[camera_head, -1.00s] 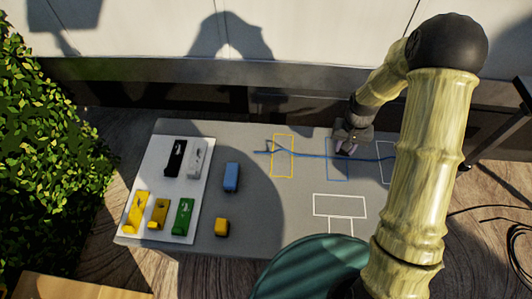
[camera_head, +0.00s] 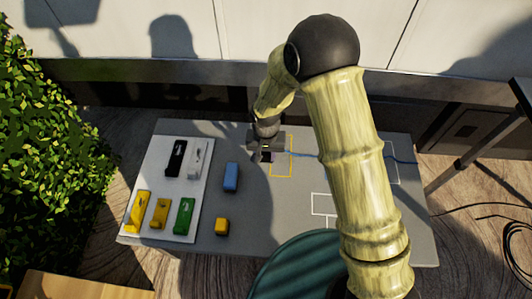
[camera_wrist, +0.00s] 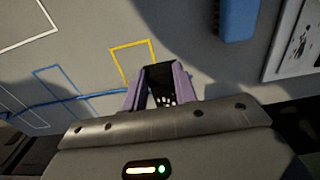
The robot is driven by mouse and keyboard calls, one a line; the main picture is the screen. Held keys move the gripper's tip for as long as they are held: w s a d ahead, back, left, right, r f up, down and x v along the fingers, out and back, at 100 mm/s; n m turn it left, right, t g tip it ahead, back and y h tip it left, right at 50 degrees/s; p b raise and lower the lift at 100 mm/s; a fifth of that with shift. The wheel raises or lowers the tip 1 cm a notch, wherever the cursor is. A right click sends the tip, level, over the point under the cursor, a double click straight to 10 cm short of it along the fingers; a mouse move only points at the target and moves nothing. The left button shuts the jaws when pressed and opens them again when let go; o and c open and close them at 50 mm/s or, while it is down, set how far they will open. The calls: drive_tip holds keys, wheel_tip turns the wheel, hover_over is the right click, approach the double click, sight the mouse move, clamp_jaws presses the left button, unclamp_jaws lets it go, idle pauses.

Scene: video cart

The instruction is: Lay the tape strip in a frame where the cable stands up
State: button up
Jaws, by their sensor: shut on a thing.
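My gripper (camera_head: 262,156) is low over the table at the left edge of the yellow frame (camera_head: 281,177). In the wrist view its purple fingers (camera_wrist: 160,82) are shut on a dark piece with white specks; I cannot tell whether this is the tape strip. The blue cable (camera_head: 307,156) runs from the right to the yellow frame, and its left end is hidden by my gripper. The blue frame (camera_wrist: 50,69) shows farther left.
A white tray (camera_head: 150,182) with black, pale, yellow and green pieces lies on the left. A blue block (camera_head: 231,177) and a yellow block (camera_head: 222,226) stand between tray and frames. White outlines (camera_head: 321,204) lie at the front. My arm covers the blue frame in the head view.

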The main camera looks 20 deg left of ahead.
drive_tip(key=shift+s, duration=0.2)
drive_tip(key=shift+f, duration=0.1)
drive_tip(key=shift+w+d+f+b, duration=0.25)
drive_tip(key=shift+d+b, duration=0.05)
drive_tip(key=shift+d, duration=0.3)
drive_tip(key=shift+w+d+f+b, duration=0.2)
drive_tip(key=shift+d+f+b, duration=0.4)
drive_tip(key=shift+d, duration=0.35)
drive_tip(key=shift+w+d+f+b, duration=0.15)
drive_tip(key=shift+d+f+b, duration=0.4)
drive_tip(key=shift+d, duration=0.4)
drive_tip(key=shift+f+b, duration=0.45)
drive_tip(key=shift+f, duration=0.65)
drive_tip(key=shift+f, duration=0.2)
drive_tip(key=o, duration=1)
